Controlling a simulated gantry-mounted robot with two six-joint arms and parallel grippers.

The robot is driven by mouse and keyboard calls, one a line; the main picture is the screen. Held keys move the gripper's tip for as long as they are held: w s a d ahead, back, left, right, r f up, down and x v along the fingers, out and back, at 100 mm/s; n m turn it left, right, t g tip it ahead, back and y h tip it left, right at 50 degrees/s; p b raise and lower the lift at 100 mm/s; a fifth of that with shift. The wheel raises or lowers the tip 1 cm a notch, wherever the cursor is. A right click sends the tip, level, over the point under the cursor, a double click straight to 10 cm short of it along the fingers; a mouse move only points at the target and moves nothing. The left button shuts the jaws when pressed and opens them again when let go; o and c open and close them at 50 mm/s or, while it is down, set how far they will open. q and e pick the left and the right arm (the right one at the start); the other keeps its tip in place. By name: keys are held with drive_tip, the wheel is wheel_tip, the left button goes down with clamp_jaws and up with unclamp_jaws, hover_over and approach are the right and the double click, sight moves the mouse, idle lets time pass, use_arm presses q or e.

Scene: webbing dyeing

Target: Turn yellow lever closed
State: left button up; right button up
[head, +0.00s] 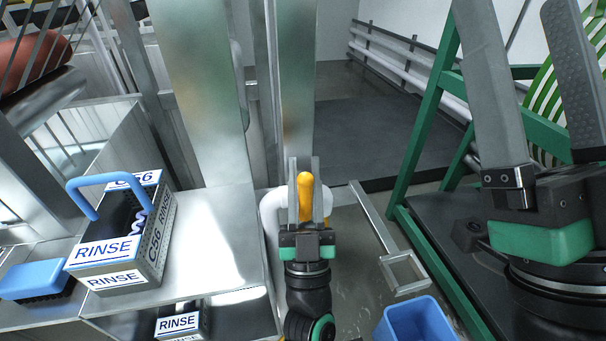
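The yellow lever (305,192) stands near the middle of the head view, beside a white pipe (272,222). My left gripper (305,185) reaches up from the bottom, with one grey finger on each side of the lever. The fingers look closed in against it, and they and the gripper body hide part of the lever and its mount. My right gripper (535,80) is large at the right edge, close to the camera. Its two fingers are wide apart with nothing between them.
A metal bench (215,235) at the left holds a RINSE box (115,250) with a blue handle and a blue brush (35,280). A blue bin (415,322) stands on the floor at the bottom. A green frame (425,125) stands at the right.

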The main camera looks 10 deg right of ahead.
use_arm(q)
drive_tip(key=o, duration=0.5)
drive_tip(key=shift+c, duration=0.2)
drive_tip(key=p+v, duration=0.2)
drive_tip(key=v, duration=0.9)
drive_tip(key=shift+s+f, duration=0.2)
drive_tip(key=shift+f, duration=0.1)
drive_tip(key=shift+a, duration=0.1)
